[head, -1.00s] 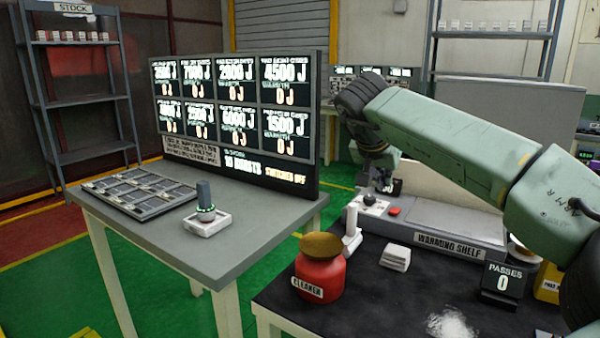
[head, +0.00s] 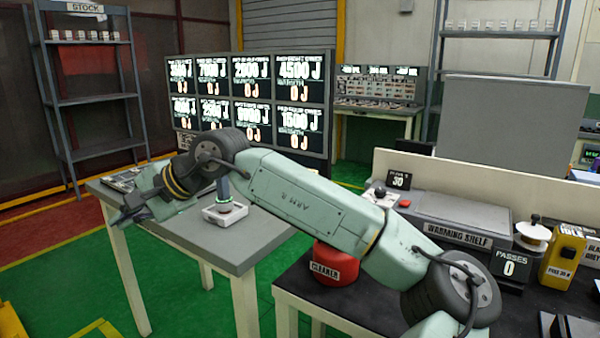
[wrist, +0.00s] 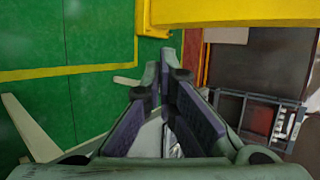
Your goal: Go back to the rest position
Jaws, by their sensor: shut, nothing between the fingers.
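My gripper (head: 126,212) is at the left in the head view, held out in the air in front of the left table's (head: 248,250) near left edge. My arm stretches across the picture from the lower right. In the wrist view my gripper (wrist: 165,75) shows its two fingers close together at the tips, with nothing between them. Green floor (wrist: 60,110) and a yellow line lie beyond the fingers.
A white holder (head: 224,214) with a dark cylinder stands on the left table, partly behind my arm. A display board (head: 318,90) stands behind it. The dark workbench at right holds a red cleaner jar (head: 335,262), a warming shelf (head: 460,212) and a passes sign (head: 510,264).

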